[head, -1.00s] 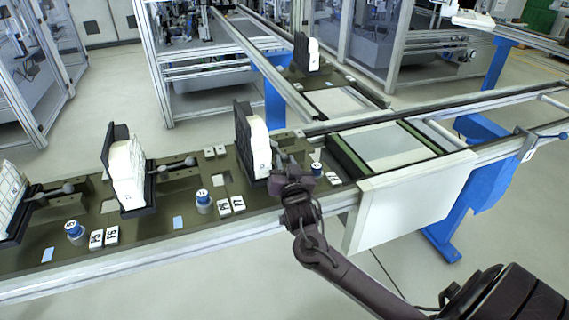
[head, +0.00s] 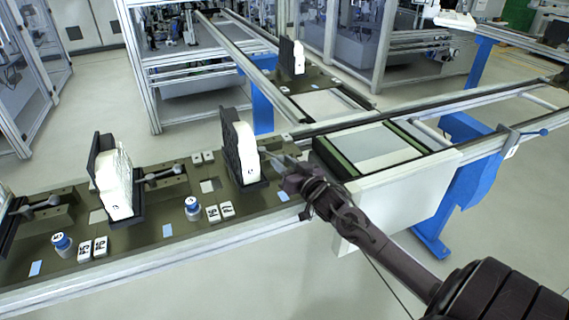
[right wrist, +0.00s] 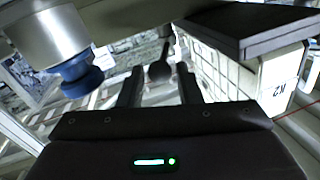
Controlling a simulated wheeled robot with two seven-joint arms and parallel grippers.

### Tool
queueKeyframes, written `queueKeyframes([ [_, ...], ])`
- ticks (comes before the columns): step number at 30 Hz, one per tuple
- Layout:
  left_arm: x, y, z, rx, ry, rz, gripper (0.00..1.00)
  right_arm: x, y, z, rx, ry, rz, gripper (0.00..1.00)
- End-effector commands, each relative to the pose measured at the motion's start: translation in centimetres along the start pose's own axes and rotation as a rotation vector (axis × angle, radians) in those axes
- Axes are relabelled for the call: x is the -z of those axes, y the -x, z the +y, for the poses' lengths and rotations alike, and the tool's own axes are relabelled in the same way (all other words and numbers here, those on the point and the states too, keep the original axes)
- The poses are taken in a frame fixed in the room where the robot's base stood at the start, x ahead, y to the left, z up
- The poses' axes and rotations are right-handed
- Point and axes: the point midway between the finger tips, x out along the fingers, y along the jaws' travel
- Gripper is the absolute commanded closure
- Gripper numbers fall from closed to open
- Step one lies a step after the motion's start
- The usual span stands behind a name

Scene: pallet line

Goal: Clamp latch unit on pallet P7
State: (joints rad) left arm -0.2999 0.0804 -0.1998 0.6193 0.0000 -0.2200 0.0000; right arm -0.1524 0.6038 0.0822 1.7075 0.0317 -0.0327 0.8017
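A white latch unit (head: 245,150) stands upright in a black holder (head: 229,138) on the dark pallet plate, just left of my right gripper (head: 272,158). In the right wrist view, my right gripper (right wrist: 159,82) is open. A dark ball knob on a lever (right wrist: 160,70) shows between its two fingers, with gaps on both sides. A white unit marked K2 (right wrist: 270,78) is at the right there, and a blue-capped cylinder (right wrist: 82,80) at the upper left. In the head view my gripper hides this lever. The pallet number cannot be read surely. My left gripper is not in view.
Another white unit (head: 115,182) with a ball-ended lever (head: 165,174) stands to the left. Blue-capped cylinders (head: 192,209) and white label blocks (head: 227,208) line the front edge. A further unit (head: 298,58) stands on the back conveyor. A white panel (head: 400,195) is at right.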

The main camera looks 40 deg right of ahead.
Motion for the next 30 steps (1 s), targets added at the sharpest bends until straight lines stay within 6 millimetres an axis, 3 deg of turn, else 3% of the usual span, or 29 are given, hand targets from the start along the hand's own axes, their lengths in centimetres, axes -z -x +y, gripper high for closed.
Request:
queueKeyframes([
  [11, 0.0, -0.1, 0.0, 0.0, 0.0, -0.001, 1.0, -0.1, 0.5, 0.0, 0.0, 0.0, 0.0, 0.67],
  [24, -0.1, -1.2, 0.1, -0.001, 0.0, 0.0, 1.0, -0.3, 6.5, 0.0, -0.001, -0.002, -0.002, 0.67],
  [30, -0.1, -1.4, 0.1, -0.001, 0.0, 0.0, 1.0, -0.1, 7.6, 0.0, 0.0, 0.0, -0.001, 0.67],
])
